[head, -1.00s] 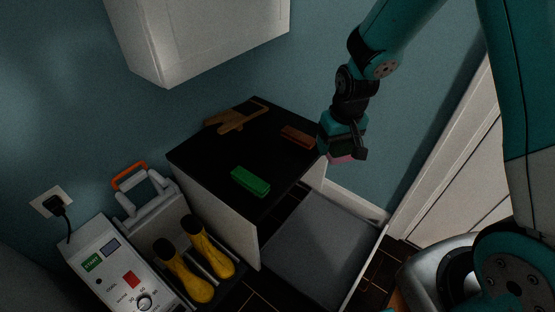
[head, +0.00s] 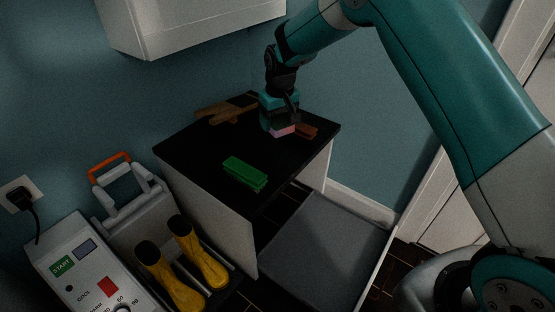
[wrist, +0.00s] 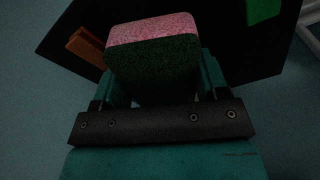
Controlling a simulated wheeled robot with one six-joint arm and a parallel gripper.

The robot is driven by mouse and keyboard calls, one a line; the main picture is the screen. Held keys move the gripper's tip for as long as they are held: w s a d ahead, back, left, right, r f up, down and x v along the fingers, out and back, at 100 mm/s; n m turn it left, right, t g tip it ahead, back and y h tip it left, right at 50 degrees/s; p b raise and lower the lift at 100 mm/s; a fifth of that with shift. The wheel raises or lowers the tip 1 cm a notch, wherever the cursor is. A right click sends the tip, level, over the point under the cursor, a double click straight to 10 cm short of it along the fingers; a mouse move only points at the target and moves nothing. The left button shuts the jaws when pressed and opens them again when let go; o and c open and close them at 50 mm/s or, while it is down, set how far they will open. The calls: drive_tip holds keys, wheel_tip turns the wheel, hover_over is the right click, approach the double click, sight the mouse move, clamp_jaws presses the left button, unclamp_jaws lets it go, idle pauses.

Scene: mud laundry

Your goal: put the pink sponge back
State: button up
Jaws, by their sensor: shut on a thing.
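The pink sponge (wrist: 152,30), with a dark green side, is between the fingers of my gripper (wrist: 155,85) in the wrist view. In the head view my gripper (head: 281,125) is over the back part of the black countertop (head: 205,150), and the sponge's pink lower face (head: 283,131) shows beneath it. The gripper is shut on the sponge. I cannot tell whether the sponge touches the countertop.
A white wall cabinet (head: 190,22) hangs above. Yellow boots (head: 200,255) and a grey open drawer (head: 325,250) are below. The counter's middle is clear.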

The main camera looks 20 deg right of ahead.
sight(277, 160)
wheel_tip(277, 160, down, 12)
drive_tip(key=b, duration=0.3)
drive_tip(key=shift+f, duration=0.25)
drive_tip(key=shift+f, duration=0.1)
drive_tip(key=o, duration=0.8)
drive_tip(key=r+p, duration=0.1)
drive_tip(key=r, duration=0.3)
drive_tip(key=s+r+p, duration=0.1)
drive_tip(key=r, duration=0.3)
drive_tip(key=r+p, duration=0.1)
drive_tip(key=r, duration=0.2)
drive_tip(key=shift+s+d+r, duration=0.15)
drive_tip(key=shift+s+r, duration=0.05)
drive_tip(key=shift+r, duration=0.2)
drive_tip(key=s+a+r+n+y, duration=0.1)
drive_tip(key=s+a+r, duration=0.1)
drive_tip(key=s+r, duration=0.65)
drive_tip(key=s+a+r+n+y, duration=0.1)
drive_tip(key=s+a+r, duration=0.1)
drive_tip(key=s+r, duration=0.6)
drive_tip(key=s, duration=0.7)
drive_tip(key=s+r+n+g+y, duration=0.1)
drive_tip(key=s, duration=0.6)
drive_tip(key=s+r+n, duration=0.1)
drive_tip(key=s, duration=0.6)
drive_tip(key=shift+s+a+r+y, duration=0.1)
drive_tip(key=shift+a+y, duration=0.3)
